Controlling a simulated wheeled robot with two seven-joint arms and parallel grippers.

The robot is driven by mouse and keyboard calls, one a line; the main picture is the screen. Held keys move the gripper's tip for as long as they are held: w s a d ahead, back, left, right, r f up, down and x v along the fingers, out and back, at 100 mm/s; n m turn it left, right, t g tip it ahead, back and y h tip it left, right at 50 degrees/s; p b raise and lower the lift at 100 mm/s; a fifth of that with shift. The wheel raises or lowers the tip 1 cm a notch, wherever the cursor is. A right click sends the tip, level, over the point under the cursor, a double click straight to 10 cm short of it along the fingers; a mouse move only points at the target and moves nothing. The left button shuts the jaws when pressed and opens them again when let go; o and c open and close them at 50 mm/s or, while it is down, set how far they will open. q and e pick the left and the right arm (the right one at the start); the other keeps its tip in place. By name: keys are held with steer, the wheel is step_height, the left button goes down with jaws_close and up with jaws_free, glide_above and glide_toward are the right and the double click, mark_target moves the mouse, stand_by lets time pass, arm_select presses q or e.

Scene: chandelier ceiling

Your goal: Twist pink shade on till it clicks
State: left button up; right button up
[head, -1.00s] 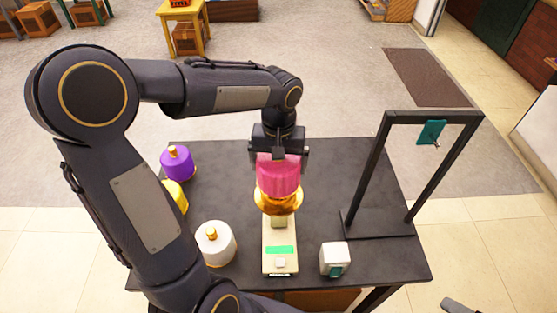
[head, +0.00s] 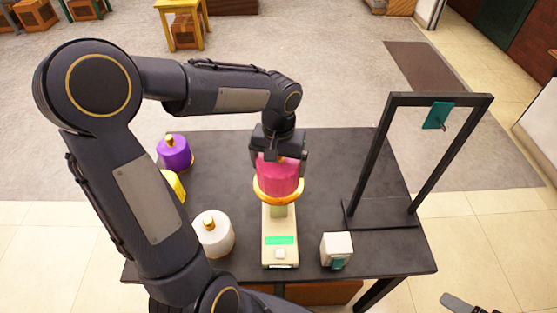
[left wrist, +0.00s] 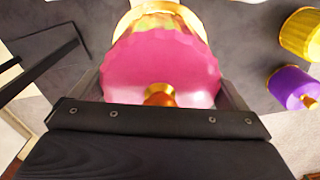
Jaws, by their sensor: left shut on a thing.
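The pink shade (head: 277,176) with a gold rim (head: 278,193) is at the top end of a cream stand (head: 279,222) with a green panel. My left gripper (head: 278,152) is above it, shut on its top from both sides. In the left wrist view the pink shade (left wrist: 165,62) fills the space between the fingers, with its gold knob facing the palm. The joint under the rim is hidden, so I cannot tell whether the shade is seated. Part of my right gripper (head: 462,304) shows at the bottom edge; its jaws cannot be made out.
A purple shade (head: 174,153), a yellow shade (head: 172,186) and a white shade (head: 213,236) stand left on the dark table (head: 335,175). A white box (head: 337,249) stands front right. A black frame (head: 378,160) with a hanging teal tag (head: 437,115) rises at the right.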

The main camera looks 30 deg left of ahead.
arm_select(q)
steer(key=m+p, duration=0.1)
steer(key=m, duration=0.2)
steer(key=m+p, duration=0.1)
steer(key=m, duration=0.1)
steer(key=shift+r+m, duration=0.2)
steer(key=shift+m, duration=0.2)
steer(key=m+p, duration=0.1)
steer(key=m, duration=0.4)
steer(key=shift+f+m+p, duration=0.15)
steer(key=shift+m+p, duration=0.15)
steer(key=shift+p, duration=0.1)
steer(key=o, duration=0.7)
